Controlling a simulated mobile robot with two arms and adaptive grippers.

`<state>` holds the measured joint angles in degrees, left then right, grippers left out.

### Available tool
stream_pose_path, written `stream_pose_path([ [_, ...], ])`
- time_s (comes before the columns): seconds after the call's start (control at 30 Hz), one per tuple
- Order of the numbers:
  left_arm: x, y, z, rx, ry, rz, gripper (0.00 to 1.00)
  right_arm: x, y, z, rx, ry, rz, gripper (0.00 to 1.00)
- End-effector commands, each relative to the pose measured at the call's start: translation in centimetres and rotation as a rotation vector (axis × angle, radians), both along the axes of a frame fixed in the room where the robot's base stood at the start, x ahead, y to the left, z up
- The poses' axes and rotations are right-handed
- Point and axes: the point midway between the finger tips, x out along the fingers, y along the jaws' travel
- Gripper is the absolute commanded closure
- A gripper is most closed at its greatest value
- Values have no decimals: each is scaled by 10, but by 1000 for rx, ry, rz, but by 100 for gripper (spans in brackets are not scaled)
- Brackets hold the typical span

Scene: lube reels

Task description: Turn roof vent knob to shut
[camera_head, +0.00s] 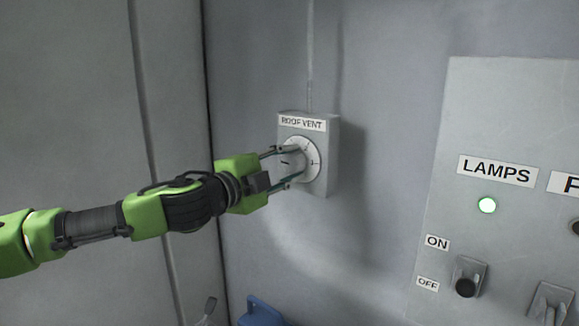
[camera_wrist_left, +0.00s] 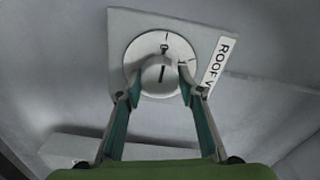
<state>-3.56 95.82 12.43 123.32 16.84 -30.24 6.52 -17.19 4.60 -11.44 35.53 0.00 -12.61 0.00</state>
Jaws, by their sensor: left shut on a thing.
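The roof vent knob (camera_head: 293,161) is a grey round knob on a white dial plate (camera_head: 313,150), set on a grey box labelled ROOF VENT (camera_head: 319,184) on the wall. My left gripper (camera_head: 290,166) is shut on the knob, one finger on each side of it. In the left wrist view the knob (camera_wrist_left: 160,76) sits between the two fingertips (camera_wrist_left: 157,70), with a dark pointer line on its face and marks on the dial around it. The dial's small lettering is too blurred to read. My right gripper does not show.
A blue object (camera_head: 262,313) shows at the bottom edge. The wall between box and panel is clear.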

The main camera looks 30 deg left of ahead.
Motion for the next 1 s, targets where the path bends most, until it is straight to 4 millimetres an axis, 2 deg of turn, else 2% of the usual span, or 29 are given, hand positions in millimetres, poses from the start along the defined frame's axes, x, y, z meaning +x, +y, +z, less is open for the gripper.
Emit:
stream_pose_path([
  [0.5,0,1,1,-23,1,2,87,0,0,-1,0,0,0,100],
  [0.53,0,1,1,-23,1,2,63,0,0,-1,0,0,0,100],
  [0.6,0,1,1,-23,1,2,48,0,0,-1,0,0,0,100],
  [1.0,-1,-1,-1,-22,3,0,48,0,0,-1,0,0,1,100],
])
